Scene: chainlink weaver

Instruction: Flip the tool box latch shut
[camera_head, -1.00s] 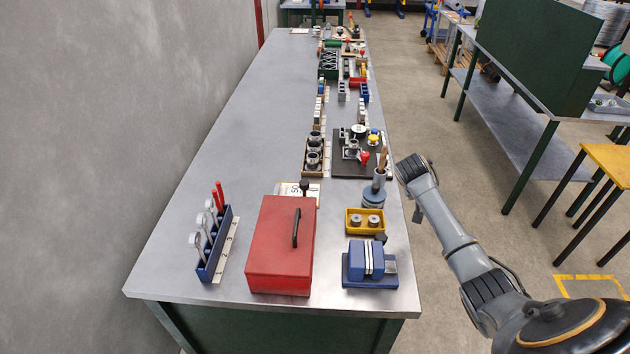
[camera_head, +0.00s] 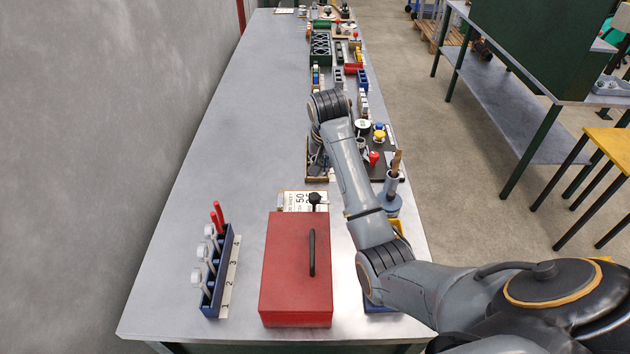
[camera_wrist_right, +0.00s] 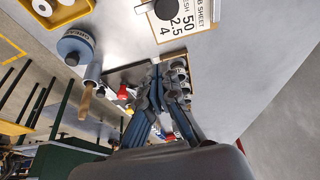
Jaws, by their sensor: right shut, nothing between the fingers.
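The red tool box (camera_head: 283,272) stands lid down near the front of the bench, its dark handle (camera_head: 312,252) on top. I cannot make out its latch in either view. My right arm reaches in from the right over the bench. My right gripper (camera_head: 318,165) hangs from its far end, beyond the tool box, and is partly hidden by the wrist. In the right wrist view the gripper (camera_wrist_right: 168,85) shows shut with nothing held, apart from the tool box. The tool box is not in that view. My left gripper is not in view.
A blue rack (camera_head: 216,280) of tools stands left of the box. A job sheet (camera_head: 293,200) with a black knob (camera_head: 316,197) lies behind it. A blue round stand (camera_head: 388,204) is at right. My arm covers most of the yellow tray. The bench's left side is clear.

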